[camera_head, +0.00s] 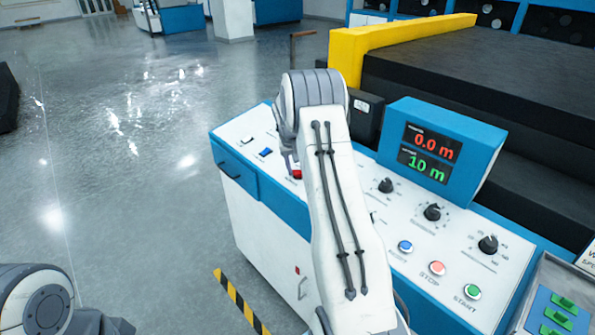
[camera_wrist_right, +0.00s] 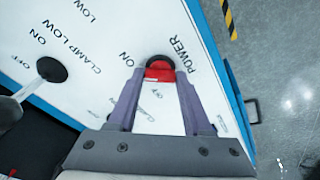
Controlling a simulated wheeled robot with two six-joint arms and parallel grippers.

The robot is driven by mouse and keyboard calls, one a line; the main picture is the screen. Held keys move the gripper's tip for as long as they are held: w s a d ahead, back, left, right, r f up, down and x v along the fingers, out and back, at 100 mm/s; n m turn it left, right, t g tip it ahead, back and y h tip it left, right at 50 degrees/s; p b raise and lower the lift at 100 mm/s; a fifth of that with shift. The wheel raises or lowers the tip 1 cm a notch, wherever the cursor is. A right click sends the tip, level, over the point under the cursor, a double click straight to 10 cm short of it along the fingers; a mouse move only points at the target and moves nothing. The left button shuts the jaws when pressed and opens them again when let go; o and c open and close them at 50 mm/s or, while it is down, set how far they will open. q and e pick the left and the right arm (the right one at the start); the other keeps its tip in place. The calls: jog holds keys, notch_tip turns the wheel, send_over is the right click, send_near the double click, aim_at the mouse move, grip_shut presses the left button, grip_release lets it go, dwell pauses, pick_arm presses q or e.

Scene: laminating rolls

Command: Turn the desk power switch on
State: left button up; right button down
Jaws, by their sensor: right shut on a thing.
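The power switch (camera_wrist_right: 160,70) is a red piece with a black rounded end, set in the white desk panel. In the right wrist view it lies beside the printed word POWER, between an ON and an OFF mark. My right gripper (camera_wrist_right: 161,76) is shut on it, one grey-purple finger on each side. In the head view the switch shows as a small red spot (camera_head: 297,174) at the fingertips, partly hidden by my right arm. The switch's exact position is hard to tell. My left gripper is out of view.
A blue display (camera_head: 440,150) reads 0.0 m in red and 10 m in green. Black knobs (camera_head: 432,212) and a blue, a red and a green button (camera_head: 473,292) sit along the panel. Open floor (camera_head: 120,170) lies left.

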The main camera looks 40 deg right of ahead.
jog(key=shift+m, duration=0.6)
jog(key=shift+c, duration=1.6)
grip_release()
jog(key=shift+r, duration=0.1)
jog(key=b+v, duration=0.2)
jog(key=v, duration=0.8)
jog(key=shift+a, duration=0.25)
jog(key=shift+r, duration=0.1)
